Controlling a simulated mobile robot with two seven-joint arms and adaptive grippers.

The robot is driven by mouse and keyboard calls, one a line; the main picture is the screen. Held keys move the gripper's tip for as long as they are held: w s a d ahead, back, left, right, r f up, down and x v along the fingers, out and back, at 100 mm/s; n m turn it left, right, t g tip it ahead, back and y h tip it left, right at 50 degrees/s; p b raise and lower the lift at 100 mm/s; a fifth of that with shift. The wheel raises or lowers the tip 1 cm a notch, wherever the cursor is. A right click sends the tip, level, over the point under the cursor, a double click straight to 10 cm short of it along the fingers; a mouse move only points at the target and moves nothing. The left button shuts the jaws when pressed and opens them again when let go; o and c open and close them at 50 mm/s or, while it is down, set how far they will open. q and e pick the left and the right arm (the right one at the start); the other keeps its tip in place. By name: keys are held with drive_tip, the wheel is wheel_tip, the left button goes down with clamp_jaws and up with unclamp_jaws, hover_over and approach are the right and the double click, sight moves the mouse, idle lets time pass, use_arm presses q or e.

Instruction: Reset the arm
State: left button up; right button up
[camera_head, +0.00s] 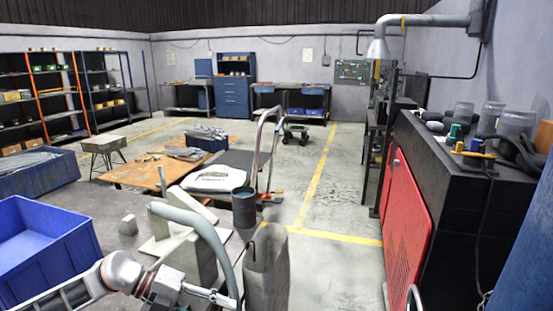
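My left arm comes in from the bottom left, and its gripper (212,296) is at the bottom centre, over the near edge of the grey table (95,205). The fingers are small and partly cut off, so I cannot tell whether they are open or shut. Pale grey galvanized brackets (190,250) stand on the table just behind the gripper. A curved grey tube (207,232) arches down in front of them to beside the gripper. A grey upright sleeve-like piece (268,270) stands right of the gripper; contact is unclear. My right gripper is not in view.
A blue bin (45,250) is at the left. A dark cup (244,207) stands behind the sleeve-like piece. A red cabinet (405,225) with jars on top lies along the right. The floor between (335,265) is clear, with yellow lines.

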use_arm(q)
drive_tip(key=s+d+r+n+t+h, duration=0.2)
drive_tip(key=s+d+n+t+h, duration=0.25)
drive_tip(key=d+n+t, duration=0.5)
drive_tip(key=s+a+f+n+y, duration=0.7)
drive_tip(key=f+n, duration=0.2)
drive_tip(key=f, duration=0.3)
drive_tip(key=s+a+f+n+y, duration=0.6)
drive_tip(key=s+a+f+n, duration=0.2)
drive_tip(key=f+n, duration=0.2)
drive_tip(key=shift+s+a+f+t+y, duration=0.15)
drive_tip(key=shift+s+f+t+y, duration=0.15)
drive_tip(key=shift+f, duration=0.65)
drive_tip(key=shift+n, duration=0.25)
